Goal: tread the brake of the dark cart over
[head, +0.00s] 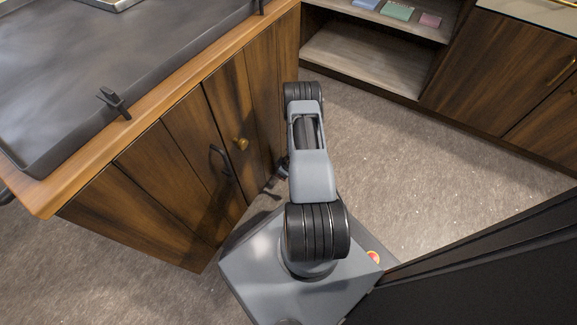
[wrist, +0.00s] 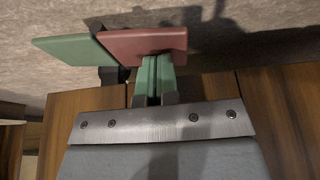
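A wood-panelled unit with a dark top (head: 110,70) fills the left of the head view; it seems to be the dark cart. In the wrist view, a red pedal (wrist: 120,42) and a green pedal (wrist: 72,50) stick out side by side over the floor, from a dark mount by the wood panels. My gripper (wrist: 158,62) has its green fingers together, with nothing seen between them. Its tips overlap the edge of the red pedal; I cannot tell whether they touch. In the head view, my arm hides most of the gripper and pedals.
An open shelf (head: 365,60) with small boxes and a wooden cabinet (head: 500,70) stand at the back and right. A black panel (head: 500,270) is at the lower right. Speckled floor (head: 420,170) lies free between them.

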